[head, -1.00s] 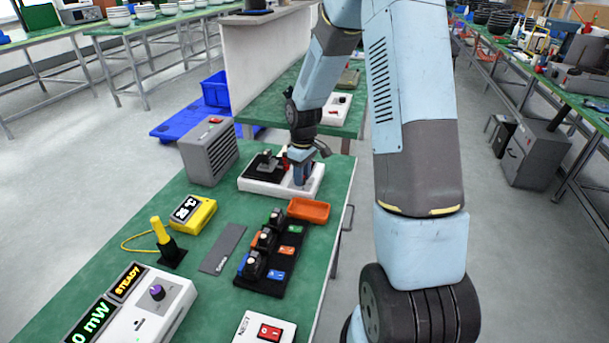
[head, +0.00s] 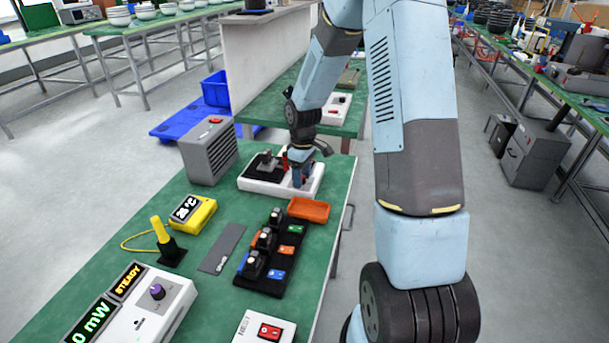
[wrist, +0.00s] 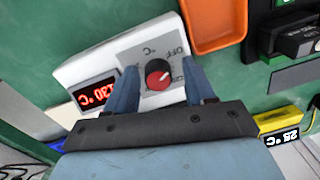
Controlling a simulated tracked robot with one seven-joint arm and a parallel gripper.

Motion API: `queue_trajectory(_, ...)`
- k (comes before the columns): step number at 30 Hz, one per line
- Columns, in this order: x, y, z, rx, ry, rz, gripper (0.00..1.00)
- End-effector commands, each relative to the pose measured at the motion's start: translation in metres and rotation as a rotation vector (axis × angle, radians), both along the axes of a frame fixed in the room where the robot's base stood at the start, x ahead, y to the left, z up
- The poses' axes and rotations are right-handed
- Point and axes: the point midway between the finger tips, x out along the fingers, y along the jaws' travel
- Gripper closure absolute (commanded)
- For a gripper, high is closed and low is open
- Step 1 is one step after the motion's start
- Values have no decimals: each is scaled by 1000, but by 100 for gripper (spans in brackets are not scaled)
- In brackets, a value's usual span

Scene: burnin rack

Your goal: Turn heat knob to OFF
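The heat knob (wrist: 157,74) is a round red and black dial on a grey plate, in the wrist view. Its pale pointer mark faces roughly right in the picture; the printed OFF label is above and to the right. The knob sits on a white heater box (wrist: 72,71) with a red display reading about 130 °C, upside down. My gripper (wrist: 159,68) is open, with one blue finger on each side of the knob and visible gaps to it. In the head view my gripper (head: 299,172) is down at the white box (head: 255,187) and hides the knob.
An orange tray (head: 309,209) lies just in front of the box. A grey vented unit (head: 209,151) stands to its left. A black switch strip (head: 267,255), a yellow temperature display (head: 193,214) and a grey plate (head: 222,248) lie nearer on the green bench.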

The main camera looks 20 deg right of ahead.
Motion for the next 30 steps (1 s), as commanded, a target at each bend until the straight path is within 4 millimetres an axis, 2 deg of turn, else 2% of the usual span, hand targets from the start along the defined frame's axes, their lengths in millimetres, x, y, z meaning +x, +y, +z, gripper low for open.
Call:
queue_trajectory(9,2,-1,2,-1,-5,-1,42)
queue_trajectory(14,3,-1,16,-1,-8,-2,42)
queue_trajectory(30,5,-4,115,-1,-6,-1,42)
